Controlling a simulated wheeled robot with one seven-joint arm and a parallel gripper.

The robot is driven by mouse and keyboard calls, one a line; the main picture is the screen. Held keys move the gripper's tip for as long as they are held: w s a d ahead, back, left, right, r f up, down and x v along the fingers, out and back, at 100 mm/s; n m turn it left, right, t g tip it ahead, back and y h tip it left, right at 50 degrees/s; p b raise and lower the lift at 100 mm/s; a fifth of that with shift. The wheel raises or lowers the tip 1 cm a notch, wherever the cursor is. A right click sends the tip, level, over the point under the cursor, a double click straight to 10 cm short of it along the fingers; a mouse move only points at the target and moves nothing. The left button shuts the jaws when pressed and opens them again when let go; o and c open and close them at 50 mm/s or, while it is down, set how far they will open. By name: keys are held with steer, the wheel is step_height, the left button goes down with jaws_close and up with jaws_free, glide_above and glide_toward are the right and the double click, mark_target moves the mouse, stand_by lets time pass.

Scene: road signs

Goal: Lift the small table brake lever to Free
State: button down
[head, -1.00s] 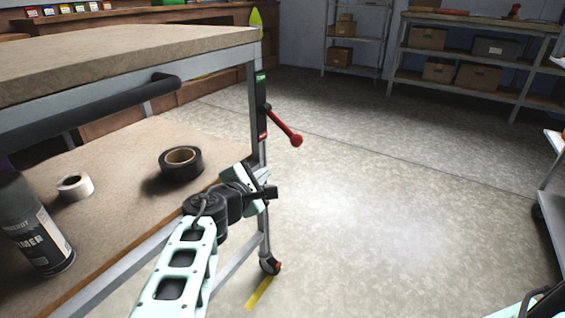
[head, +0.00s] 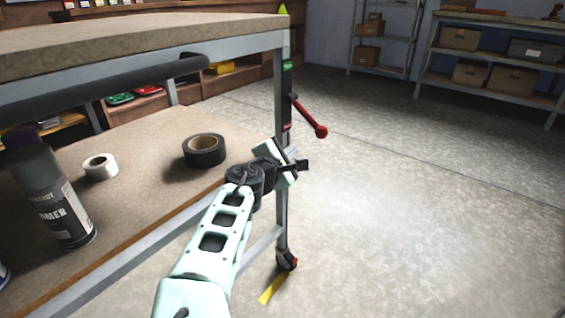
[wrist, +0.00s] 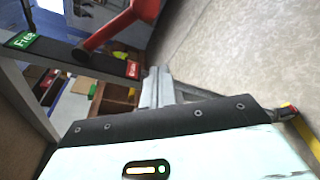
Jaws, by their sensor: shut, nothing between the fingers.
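The red brake lever (head: 308,116) with a ball knob sticks out from a dark plate on the table's corner post and slopes down to the right. It also shows close up in the wrist view (wrist: 106,32). The plate has a green Free label (wrist: 22,39) at its upper end and a red label (wrist: 133,69) at its lower end. My gripper (head: 302,165) is shut and empty, below the knob and slightly left of it in the head view. It looks apart from the lever.
The table (head: 150,38) has a lower shelf with black tape (head: 204,151), white tape (head: 100,167) and a spray can (head: 55,195). A caster (head: 287,259) stands under the post. Shelving (head: 490,55) is at the back. The floor right of the table is clear.

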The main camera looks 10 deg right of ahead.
mark_target(309, 118)
steer(key=shift+w+d+r+b, duration=0.25)
steer(key=shift+d+r, duration=0.05)
steer(key=shift+d, duration=0.5)
steer(key=shift+w+d+r+b, duration=0.25)
steer(key=shift+d+r, duration=0.05)
steer(key=shift+d, duration=0.5)
steer(key=shift+w+d+r+b, duration=0.25)
steer(key=shift+d+r, duration=0.05)
steer(key=shift+d, duration=0.5)
steer(key=shift+r+p, duration=0.15)
steer(key=shift+p, duration=0.15)
steer(key=shift+s+d+r+n+p, duration=0.15)
steer(key=shift+n+p, duration=0.15)
steer(key=shift+p, duration=0.35)
